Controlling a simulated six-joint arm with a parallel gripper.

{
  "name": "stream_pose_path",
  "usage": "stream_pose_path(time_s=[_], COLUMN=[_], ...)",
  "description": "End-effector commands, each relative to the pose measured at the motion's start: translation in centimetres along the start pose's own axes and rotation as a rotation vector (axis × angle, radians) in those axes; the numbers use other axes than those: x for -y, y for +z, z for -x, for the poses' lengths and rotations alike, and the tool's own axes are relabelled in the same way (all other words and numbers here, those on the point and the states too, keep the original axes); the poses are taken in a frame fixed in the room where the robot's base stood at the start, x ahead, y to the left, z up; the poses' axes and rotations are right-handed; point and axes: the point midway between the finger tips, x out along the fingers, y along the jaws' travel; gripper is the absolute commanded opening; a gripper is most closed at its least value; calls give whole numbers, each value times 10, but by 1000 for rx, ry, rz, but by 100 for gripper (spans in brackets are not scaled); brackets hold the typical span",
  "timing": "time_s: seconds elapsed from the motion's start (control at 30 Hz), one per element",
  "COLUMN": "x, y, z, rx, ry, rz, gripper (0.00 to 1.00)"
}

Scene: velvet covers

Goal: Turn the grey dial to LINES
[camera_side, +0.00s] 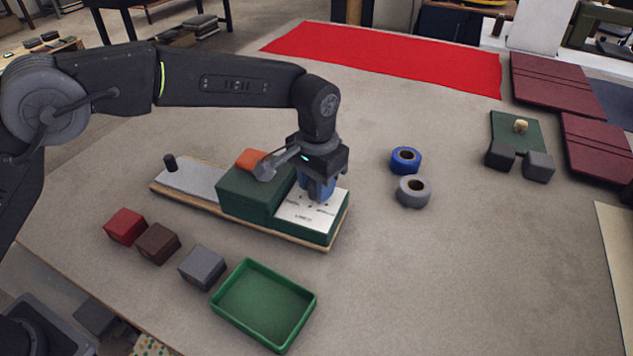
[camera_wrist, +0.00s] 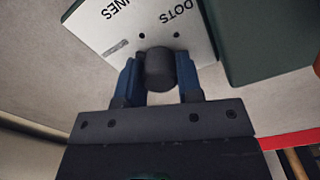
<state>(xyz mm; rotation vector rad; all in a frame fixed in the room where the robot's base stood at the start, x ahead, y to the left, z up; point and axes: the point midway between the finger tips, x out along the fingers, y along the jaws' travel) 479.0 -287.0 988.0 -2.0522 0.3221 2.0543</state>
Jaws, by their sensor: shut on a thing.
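The grey dial (camera_wrist: 160,68) is a dark round knob on a white label plate (camera_wrist: 95,25). My gripper (camera_wrist: 159,78) is shut on it, with one blue finger on each side. The words DOTS and LINES show upside down on the plate, with small dark dots and a short grey bar near LINES. I cannot tell which word the dial points to. In the side view my gripper (camera_side: 320,196) reaches down over the white plate (camera_side: 303,219) on the right end of a green machine (camera_side: 250,192), and hides the dial.
Red, brown and grey blocks (camera_side: 202,267) and a green tray (camera_side: 225,301) lie in front. Blue (camera_side: 406,154) and grey tape rolls (camera_side: 401,195) stand to the right.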

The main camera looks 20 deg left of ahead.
Motion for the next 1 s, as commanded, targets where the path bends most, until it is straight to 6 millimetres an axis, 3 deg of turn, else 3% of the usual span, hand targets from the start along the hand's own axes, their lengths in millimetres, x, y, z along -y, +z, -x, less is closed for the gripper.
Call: stream_pose_path(time_s=[0.5,1.0], x=[-1,-1], y=[-1,-1], z=[0,0], rx=[-5,-6], ry=[0,0], rz=[-443,-618], gripper=[10,10])
